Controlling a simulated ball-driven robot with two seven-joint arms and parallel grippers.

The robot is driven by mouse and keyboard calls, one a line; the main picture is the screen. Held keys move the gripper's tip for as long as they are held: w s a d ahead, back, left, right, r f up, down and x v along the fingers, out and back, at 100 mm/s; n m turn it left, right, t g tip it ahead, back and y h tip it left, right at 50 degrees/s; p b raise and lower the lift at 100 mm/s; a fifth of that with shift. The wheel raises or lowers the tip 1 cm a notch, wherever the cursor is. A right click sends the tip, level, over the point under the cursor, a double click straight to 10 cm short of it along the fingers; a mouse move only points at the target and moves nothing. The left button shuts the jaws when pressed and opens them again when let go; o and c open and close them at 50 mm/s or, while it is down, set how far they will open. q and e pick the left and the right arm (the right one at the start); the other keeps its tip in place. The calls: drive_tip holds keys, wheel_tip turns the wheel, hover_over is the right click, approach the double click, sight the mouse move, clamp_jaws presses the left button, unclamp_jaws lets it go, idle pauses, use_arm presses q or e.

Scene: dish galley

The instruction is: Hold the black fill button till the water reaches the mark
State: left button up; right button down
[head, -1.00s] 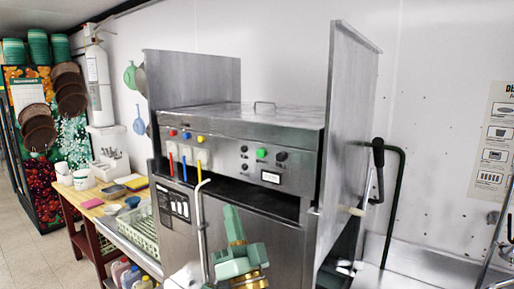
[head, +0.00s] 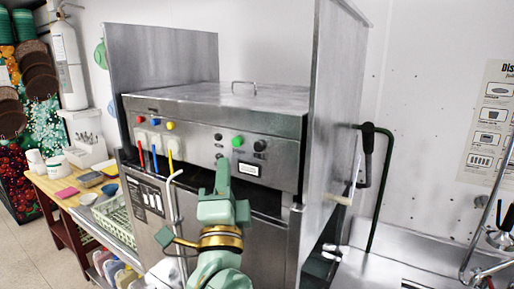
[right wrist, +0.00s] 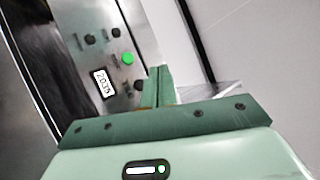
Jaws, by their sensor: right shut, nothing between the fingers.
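The steel dish machine's control panel (head: 205,145) carries a green button (head: 238,141) with a black button on its left (head: 218,136) and a larger black one on its right (head: 260,145). Another black button (head: 219,155) sits below. I cannot read which is the fill button. My right gripper (head: 222,170) is shut and empty, pointing up in front of the panel, below the buttons in the head view. In the right wrist view its fingertips (right wrist: 159,70) appear beside the right black button (right wrist: 138,86); contact is not visible. Water and mark are not in view. My left gripper is not in view.
A small display (head: 248,169) sits under the green button. A tall steel side panel (head: 335,100) rises at the right. A wooden table (head: 60,190) stands left.

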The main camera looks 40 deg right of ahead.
sight(259, 147)
drive_tip(key=shift+w+d+b, duration=0.35)
drive_tip(key=shift+w+d, duration=0.15)
drive_tip(key=shift+d, duration=0.8)
drive_tip(key=shift+w+d+b, duration=0.4)
drive_tip(key=shift+w+d, duration=0.05)
drive_tip(key=shift+d, duration=0.8)
drive_tip(key=shift+w+d+b, duration=0.35)
drive_tip(key=shift+w+d, duration=0.15)
drive_tip(key=shift+d, duration=0.8)
drive_tip(key=shift+r, duration=0.1)
drive_tip(key=shift+w+d+p, duration=0.15)
drive_tip(key=shift+d+p, duration=0.25)
drive_tip(key=shift+p, duration=0.05)
